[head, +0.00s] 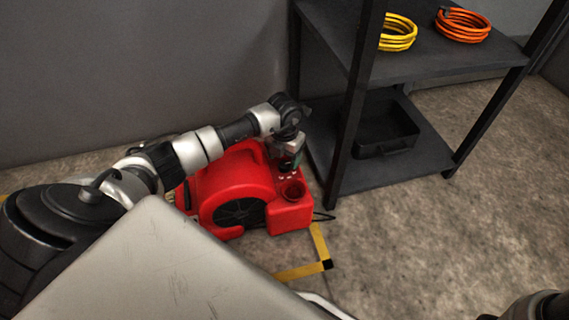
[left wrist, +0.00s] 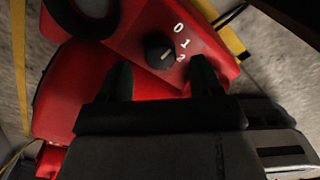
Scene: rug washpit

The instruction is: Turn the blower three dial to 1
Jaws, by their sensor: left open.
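The red blower (head: 235,183) stands on the floor by the grey wall, with a dark round grille on its front. In the left wrist view its control panel (left wrist: 208,50) shows a black round dial (left wrist: 159,48) with the white numerals 0, 1 and 2 beside it. The dial's short white mark faces the numerals, seemingly nearer 2 than 1. My left gripper (head: 288,160) is over the panel; in the left wrist view its open fingers (left wrist: 162,75) point at the dial, one on each side. Contact cannot be told. The dial is hidden in the head view.
A dark shelf unit (head: 440,65) stands right of the blower, its post close to my left gripper. It holds yellow (head: 397,33) and orange (head: 462,24) coils and a black bin (head: 386,130). Yellow tape (head: 320,245) marks the floor.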

